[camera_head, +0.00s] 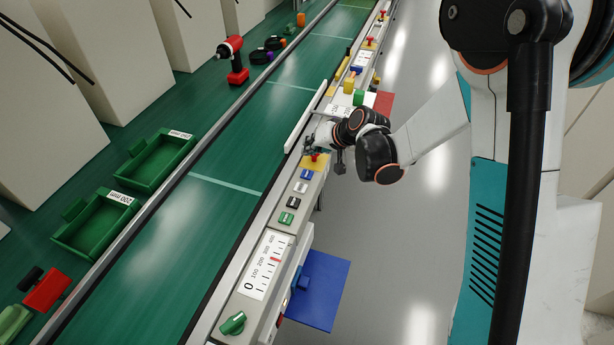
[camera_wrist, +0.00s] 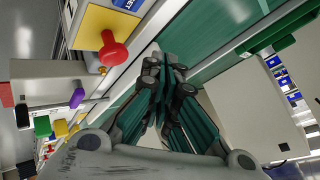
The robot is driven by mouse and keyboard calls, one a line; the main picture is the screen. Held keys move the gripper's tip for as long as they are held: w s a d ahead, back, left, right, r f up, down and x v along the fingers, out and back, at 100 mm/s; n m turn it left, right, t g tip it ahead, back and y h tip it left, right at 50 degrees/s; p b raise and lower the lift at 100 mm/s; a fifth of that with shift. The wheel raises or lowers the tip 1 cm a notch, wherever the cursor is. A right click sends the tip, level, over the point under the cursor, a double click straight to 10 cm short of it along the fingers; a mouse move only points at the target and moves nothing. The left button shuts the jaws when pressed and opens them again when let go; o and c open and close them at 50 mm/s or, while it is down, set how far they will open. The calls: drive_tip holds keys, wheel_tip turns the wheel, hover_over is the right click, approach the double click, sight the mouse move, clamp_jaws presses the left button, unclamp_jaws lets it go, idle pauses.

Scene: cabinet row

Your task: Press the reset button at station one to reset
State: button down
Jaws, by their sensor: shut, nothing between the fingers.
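The near control panel (camera_head: 296,196) carries a blue button (camera_head: 306,174), a white one (camera_head: 300,187), a black one (camera_head: 293,202) and a green one (camera_head: 286,218). No label that I can read tells which one is the reset button. A red mushroom button on a yellow plate (camera_head: 314,157) sits at the panel's far end; it shows large in the wrist view (camera_wrist: 113,50). My gripper (camera_head: 311,145) is shut and empty, beside the red button in the wrist view (camera_wrist: 166,62), apart from the blue button. A blue piece shows at the wrist view's top edge (camera_wrist: 124,3).
A scale strip (camera_head: 264,265) and a green knob (camera_head: 233,323) lie nearer on the rail. A white raised bar (camera_head: 305,117) runs along the belt edge by my gripper.

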sight(309, 172)
wheel_tip(309, 172, down, 4)
drive_tip(key=shift+b, duration=1.05)
drive_tip(key=shift+f, duration=1.2)
drive_tip(key=shift+f, duration=0.15)
drive_tip(key=shift+f, duration=0.25)
drive_tip(key=shift+f, duration=0.45)
drive_tip(key=shift+r, duration=0.15)
idle(0.5)
drive_tip(key=shift+r+p, duration=0.65)
drive_tip(key=shift+r, duration=0.05)
drive_tip(key=shift+r+p, duration=1.4)
drive_tip(key=shift+r, duration=1.1)
